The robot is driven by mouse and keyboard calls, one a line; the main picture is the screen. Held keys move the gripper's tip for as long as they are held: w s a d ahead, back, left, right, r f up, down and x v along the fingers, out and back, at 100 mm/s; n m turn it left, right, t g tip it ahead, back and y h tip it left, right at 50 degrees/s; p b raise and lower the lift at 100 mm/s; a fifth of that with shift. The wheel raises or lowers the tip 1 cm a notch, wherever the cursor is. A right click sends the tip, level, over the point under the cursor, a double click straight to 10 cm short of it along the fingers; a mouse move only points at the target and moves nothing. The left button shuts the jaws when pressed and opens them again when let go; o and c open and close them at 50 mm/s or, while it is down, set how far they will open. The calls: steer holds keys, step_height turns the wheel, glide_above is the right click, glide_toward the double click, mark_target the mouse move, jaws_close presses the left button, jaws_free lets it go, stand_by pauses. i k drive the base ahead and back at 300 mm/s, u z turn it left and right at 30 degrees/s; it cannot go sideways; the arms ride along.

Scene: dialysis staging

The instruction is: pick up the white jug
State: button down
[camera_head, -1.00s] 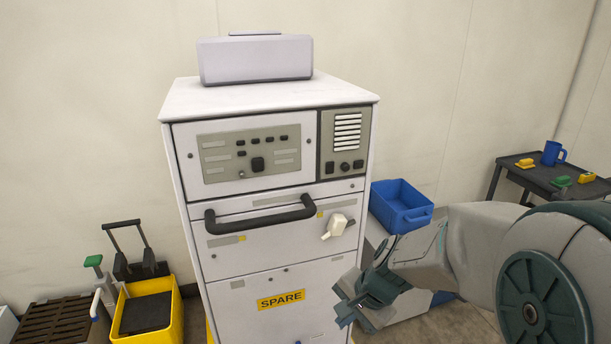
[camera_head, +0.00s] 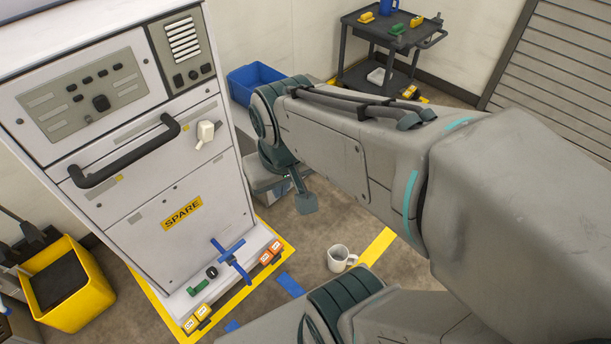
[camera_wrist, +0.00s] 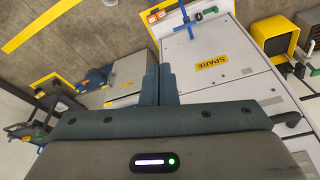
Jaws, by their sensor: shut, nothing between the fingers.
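The white jug (camera_head: 339,258), a small mug-like vessel with a handle, stands upright on the floor in the head view, in front of and to the right of the SPARE machine.
A blue bin (camera_head: 255,80) is behind my arm. A dark cart (camera_head: 385,35) stands at the back. Floor around the jug looks clear.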

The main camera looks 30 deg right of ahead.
mark_target(338, 255)
steer(key=u, duration=2.05)
steer(key=k, duration=1)
steer(key=z, duration=1.6)
steer(key=i, duration=0.5)
